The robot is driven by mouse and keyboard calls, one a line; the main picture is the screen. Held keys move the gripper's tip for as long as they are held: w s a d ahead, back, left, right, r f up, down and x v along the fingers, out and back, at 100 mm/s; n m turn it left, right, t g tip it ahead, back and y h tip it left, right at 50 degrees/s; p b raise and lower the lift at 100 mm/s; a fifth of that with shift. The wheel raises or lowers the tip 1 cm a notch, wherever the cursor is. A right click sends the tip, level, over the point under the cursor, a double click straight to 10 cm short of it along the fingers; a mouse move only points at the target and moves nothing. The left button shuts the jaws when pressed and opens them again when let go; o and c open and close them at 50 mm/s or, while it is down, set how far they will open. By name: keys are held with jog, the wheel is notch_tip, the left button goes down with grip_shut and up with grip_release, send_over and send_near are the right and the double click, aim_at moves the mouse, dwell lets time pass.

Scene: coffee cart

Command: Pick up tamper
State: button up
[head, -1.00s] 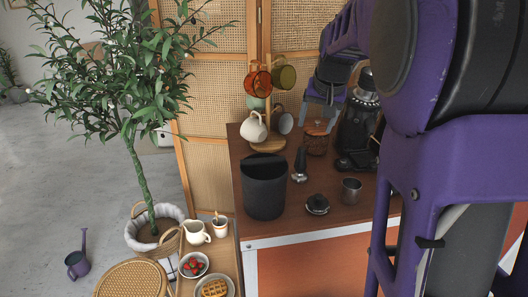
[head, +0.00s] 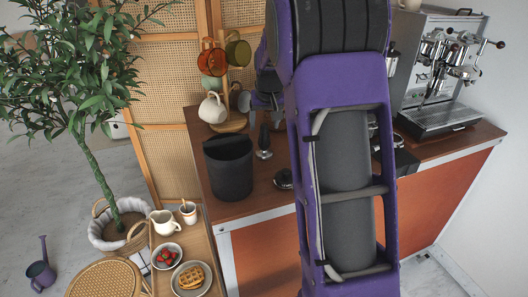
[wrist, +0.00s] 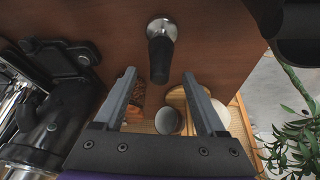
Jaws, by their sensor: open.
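The tamper (head: 264,144) stands on the brown cart top, right of the black bin, with a dark handle and a shiny metal base. In the wrist view the tamper (wrist: 161,52) lies ahead of the fingertips, its handle end lined up with the gap between them. My gripper (wrist: 159,76) is open, with nothing between its fingers. In the head view my gripper (head: 266,98) hangs above and close to the tamper, partly hidden by my arm.
A black bin (head: 229,170) stands just left of the tamper. A mug tree (head: 228,90) with hanging cups and a white mug (head: 212,108) stand behind. A dark round lid (head: 283,180) lies in front. The espresso machine (head: 435,90) is at the right. My arm hides the cart's middle.

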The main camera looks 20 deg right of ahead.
aim_at(263, 134)
jog(key=shift+x, duration=3.1)
jog(key=shift+c, duration=0.3)
jog(key=shift+r, duration=0.1)
grip_shut()
